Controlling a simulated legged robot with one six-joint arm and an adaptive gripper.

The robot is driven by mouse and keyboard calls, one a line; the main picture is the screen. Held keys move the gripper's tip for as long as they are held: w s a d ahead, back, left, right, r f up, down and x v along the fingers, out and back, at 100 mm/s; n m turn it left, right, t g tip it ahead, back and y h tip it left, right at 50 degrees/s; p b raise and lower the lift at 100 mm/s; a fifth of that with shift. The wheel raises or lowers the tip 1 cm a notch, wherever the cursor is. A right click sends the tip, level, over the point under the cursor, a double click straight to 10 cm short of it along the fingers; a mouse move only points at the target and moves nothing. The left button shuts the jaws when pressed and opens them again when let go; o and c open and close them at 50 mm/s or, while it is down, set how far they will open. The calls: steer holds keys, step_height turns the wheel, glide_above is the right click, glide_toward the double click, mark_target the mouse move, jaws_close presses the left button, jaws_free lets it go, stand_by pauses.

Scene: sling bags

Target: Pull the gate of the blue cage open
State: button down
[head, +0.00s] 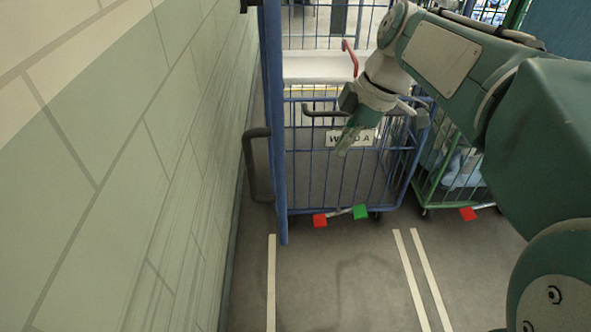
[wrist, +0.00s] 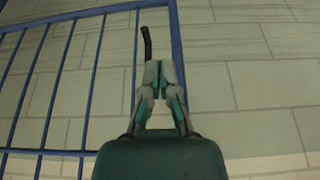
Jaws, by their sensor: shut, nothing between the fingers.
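The blue cage (head: 300,165) stands ahead in the head view, with a barred lower front and a partly covered sign. A tall blue barred panel (head: 275,130), which looks like its gate, is seen nearly edge-on at the cage's left, sticking out towards me along the wall. A black handle (head: 257,165) is on its wall side. In the wrist view the blue bars (wrist: 88,100) and a dark curved handle (wrist: 147,42) lie beyond the fingers. My gripper (head: 345,145) is shut and empty, pointing down in front of the cage; its fingers also show in the wrist view (wrist: 159,75).
A pale tiled wall (head: 130,160) runs close along the left. A green cage (head: 450,190) stands at the right, partly behind my arm. The floor (head: 335,280) in front is clear, with pale stripes.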

steer(key=a+f, duration=0.8)
steer(key=f, duration=0.1)
steer(key=shift+n, duration=0.4)
steer(key=a+m+t, duration=0.1)
steer(key=a+m, duration=0.2)
steer(key=a, duration=1.5)
steer(key=shift+w, duration=0.3)
steer(key=shift+f, duration=0.15)
